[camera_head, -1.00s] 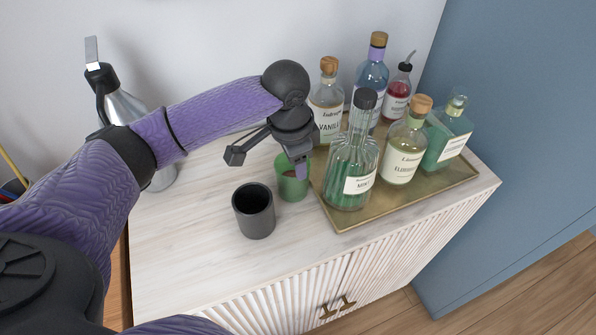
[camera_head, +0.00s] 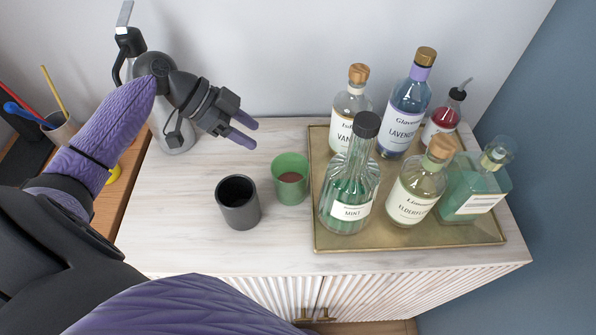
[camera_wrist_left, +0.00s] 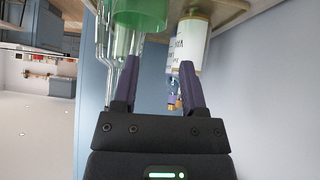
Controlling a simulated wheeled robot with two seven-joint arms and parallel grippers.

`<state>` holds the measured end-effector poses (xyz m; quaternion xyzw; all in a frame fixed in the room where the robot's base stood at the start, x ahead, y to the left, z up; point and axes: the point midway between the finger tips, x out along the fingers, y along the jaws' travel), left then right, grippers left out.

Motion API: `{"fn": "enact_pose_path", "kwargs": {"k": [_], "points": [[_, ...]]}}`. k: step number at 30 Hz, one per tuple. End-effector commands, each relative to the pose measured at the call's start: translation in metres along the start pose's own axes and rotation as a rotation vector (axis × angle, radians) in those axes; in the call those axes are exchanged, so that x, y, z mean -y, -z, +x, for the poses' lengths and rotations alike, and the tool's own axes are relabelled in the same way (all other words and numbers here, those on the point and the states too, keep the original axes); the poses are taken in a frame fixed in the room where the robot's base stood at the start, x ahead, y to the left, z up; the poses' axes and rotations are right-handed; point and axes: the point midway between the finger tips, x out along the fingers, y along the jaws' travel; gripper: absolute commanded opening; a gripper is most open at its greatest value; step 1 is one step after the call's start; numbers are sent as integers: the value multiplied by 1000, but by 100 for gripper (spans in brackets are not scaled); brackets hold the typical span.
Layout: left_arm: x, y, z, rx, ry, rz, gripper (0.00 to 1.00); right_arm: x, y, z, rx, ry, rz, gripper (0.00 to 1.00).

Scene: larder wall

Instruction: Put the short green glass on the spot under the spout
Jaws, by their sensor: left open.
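The short green glass (camera_head: 291,185) stands upright on the pale cabinet top, right of a dark grey cup and left of the bottle tray. Something brown shows inside it. In the left wrist view the green glass (camera_wrist_left: 140,14) is cut off by the top edge. My left gripper (camera_head: 252,133) is open and empty, behind and left of the glass and apart from it. Its two purple fingers (camera_wrist_left: 160,62) stand apart in the wrist view. A silver flask-like dispenser (camera_head: 172,135) stands at the back left, partly behind my arm. I cannot make out a spot under a spout. My right gripper is out of view.
The dark grey cup (camera_head: 239,208) stands close beside the glass. A brass tray (camera_head: 400,240) holds several bottles, with the mint bottle (camera_head: 347,195) nearest the glass. A pen cup (camera_head: 62,130) is at the far left. The cabinet top (camera_head: 180,215) is clear left of the grey cup.

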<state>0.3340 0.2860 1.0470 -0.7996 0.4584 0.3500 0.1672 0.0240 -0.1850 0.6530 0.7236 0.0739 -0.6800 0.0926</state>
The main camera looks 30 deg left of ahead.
Motion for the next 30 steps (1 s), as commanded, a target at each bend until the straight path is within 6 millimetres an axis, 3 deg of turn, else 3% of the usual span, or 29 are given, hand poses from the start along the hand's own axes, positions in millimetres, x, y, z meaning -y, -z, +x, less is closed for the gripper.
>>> {"fn": "enact_pose_path", "kwargs": {"k": [15,24,30], "points": [[5,-2,88,-10,7,6,55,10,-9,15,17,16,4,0],[4,-1,97,-6,8,8,55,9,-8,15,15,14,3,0],[4,-1,97,-6,8,8,13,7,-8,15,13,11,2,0]]}}
